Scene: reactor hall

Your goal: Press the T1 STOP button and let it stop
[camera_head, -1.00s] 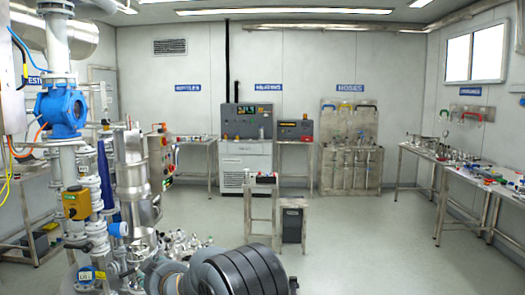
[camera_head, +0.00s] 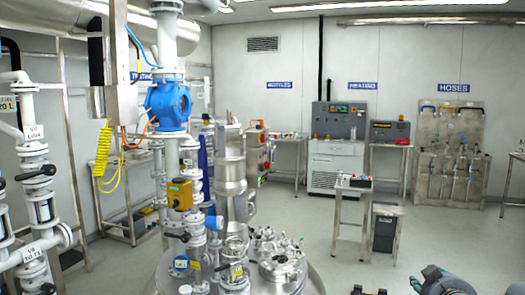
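No button with a readable T1 STOP label shows in the head view. A control box (camera_head: 257,150) with small red and other coloured buttons stands left of centre, behind the steel column; its lettering is too small to read. Dark grey and black parts of my arm show at the bottom right edge, well apart from the box. My gripper (camera_head: 435,281) seems to be among these cut-off parts. I cannot make out its fingers or whether it holds anything.
A vessel lid with metal fittings (camera_head: 284,265) fills the lower middle. A blue valve (camera_head: 168,104) and a yellow box (camera_head: 180,195) are on the pipework at left. A small table (camera_head: 354,185) and a dark bin (camera_head: 385,232) stand at right. Open floor lies between.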

